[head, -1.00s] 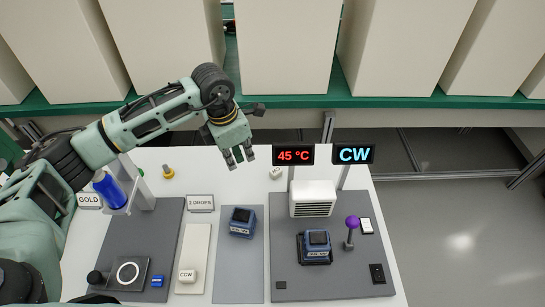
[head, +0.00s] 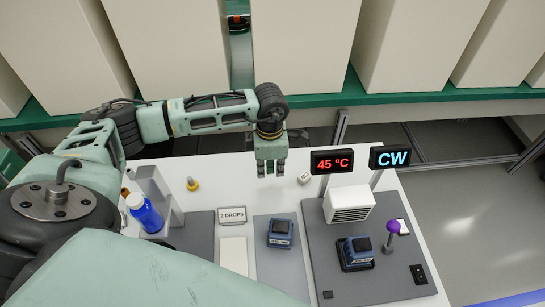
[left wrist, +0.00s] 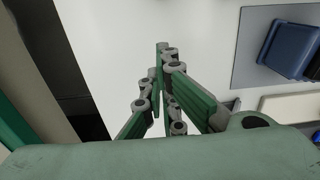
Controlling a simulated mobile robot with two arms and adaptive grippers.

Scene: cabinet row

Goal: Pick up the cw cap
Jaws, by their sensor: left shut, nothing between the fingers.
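A small white cap (head: 304,178) sits at the back of the white table, left of the 45 °C display. Its lettering is too small to read, so I cannot tell for sure that it is the cw cap. My left gripper (head: 271,173) is shut and empty, pointing down just left of this cap and apart from it. In the left wrist view its fingers (left wrist: 162,48) come together over bare white table; no cap shows there. My right gripper is not in view.
The 45 °C display (head: 332,162) and CW display (head: 390,158) stand right of the cap. A white vented box (head: 349,204), blue devices (head: 280,233) and a purple-topped lever (head: 392,227) stand in front. A blue bottle (head: 146,214) is left. My arm hides the front left.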

